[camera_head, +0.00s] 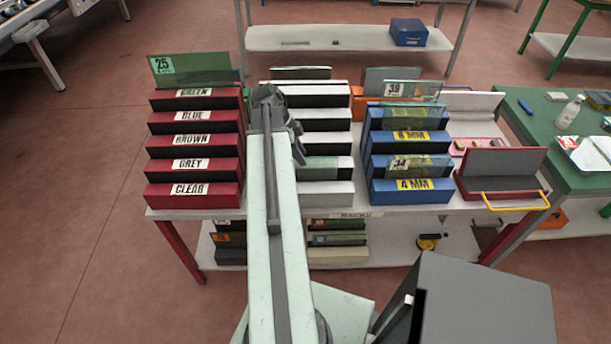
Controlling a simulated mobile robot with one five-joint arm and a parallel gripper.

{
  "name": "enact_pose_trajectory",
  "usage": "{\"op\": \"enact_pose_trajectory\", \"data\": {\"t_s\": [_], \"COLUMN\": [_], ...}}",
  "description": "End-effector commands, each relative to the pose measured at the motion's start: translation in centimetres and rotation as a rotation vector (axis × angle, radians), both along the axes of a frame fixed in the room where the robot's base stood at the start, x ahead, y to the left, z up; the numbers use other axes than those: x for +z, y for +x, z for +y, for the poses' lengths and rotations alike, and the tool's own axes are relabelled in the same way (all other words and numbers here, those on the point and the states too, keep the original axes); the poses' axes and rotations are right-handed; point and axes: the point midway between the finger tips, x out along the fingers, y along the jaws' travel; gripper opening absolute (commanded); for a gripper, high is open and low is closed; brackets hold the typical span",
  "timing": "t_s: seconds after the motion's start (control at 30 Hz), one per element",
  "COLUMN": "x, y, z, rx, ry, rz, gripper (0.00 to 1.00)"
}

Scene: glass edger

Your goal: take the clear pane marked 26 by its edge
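No label that I can read says 26. A green-tinted pane marked 25 (205,69) stands at the back of the red rack (194,169). A pane marked 39 (412,90) stands at the back of the blue rack (412,191). Another pane with a label, perhaps 34 (425,162), stands lower in that rack. A greenish pane edge (318,169) shows low in the white rack (327,194), partly behind my arm. My gripper (279,112) is over the white rack's left side.
The racks stand on a white table (350,212) with more racks on its lower shelf. A red holder with a yellow handle (510,198) is at the right end. A green bench (540,115) with a bottle (570,112) adjoins on the right. Open floor (90,150) lies left.

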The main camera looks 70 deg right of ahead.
Motion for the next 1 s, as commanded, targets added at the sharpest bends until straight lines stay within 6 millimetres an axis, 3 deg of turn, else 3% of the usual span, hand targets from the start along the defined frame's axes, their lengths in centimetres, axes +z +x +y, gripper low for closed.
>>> {"op": "enact_pose_trajectory", "data": {"t_s": [0.03,0.2,0.43,0.57,1.0], "x": [-1.6,-4.0,-3.7,-3.7,-3.7], "y": [-0.3,-1.2,-1.3,-1.3,-1.2], "z": [0.0,-0.3,-0.4,-0.3,-0.4], "rx": [-0.001,0.001,0.002,0.002,0.004], "ry": [0.0,0.0,0.0,0.0,-0.001], "rz": [0.0,0.0,0.0,0.0,0.0], "gripper": [0.31,0.31,0.31,0.0,0.0]}}
